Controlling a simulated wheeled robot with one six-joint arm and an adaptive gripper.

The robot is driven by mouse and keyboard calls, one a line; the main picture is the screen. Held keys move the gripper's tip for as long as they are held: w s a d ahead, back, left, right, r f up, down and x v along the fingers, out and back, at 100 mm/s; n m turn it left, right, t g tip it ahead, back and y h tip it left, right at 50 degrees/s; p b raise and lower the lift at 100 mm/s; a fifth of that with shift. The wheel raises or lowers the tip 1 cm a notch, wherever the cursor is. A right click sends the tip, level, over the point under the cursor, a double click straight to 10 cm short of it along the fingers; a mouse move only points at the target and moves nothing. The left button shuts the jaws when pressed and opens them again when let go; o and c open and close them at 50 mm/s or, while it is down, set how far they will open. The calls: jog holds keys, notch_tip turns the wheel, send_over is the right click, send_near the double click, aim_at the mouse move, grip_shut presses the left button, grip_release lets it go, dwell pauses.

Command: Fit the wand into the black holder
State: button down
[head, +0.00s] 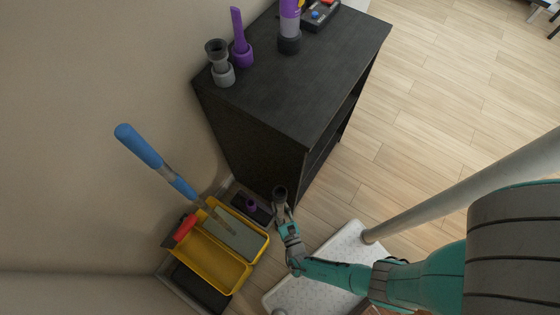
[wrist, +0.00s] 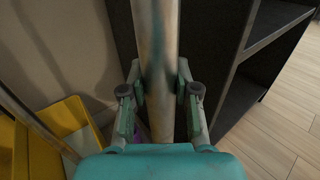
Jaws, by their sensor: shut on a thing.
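My gripper (head: 284,215) is low beside the dark cabinet, shut on a long pale, scuffed cylinder, which I take to be the wand (wrist: 155,45). In the wrist view the fingers (wrist: 160,95) press on both its sides, and it runs up out of the picture. In the head view its dark round end (head: 280,190) shows above the fingers. A low black base (head: 238,204) with a purple round piece (head: 251,205) on it lies on the floor left of my gripper, apart from the wand. I cannot tell whether this base is the black holder. The wand's lower end is hidden.
The black cabinet (head: 330,75) stands close behind my gripper. On it are a grey cup with a black flared top (head: 222,72), a purple stand (head: 241,50) and a purple bottle (head: 289,20). A yellow toolbox (head: 215,262) sits left; a white speckled slab (head: 335,260) lies right.

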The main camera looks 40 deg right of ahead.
aim_at(281, 205)
jog(key=shift+f, duration=1)
dwell(0.8)
jog(key=c, duration=0.8)
grip_release()
jog(key=shift+o, duration=0.2)
jog(key=shift+r, duration=0.1)
jog(key=shift+r, duration=4.9)
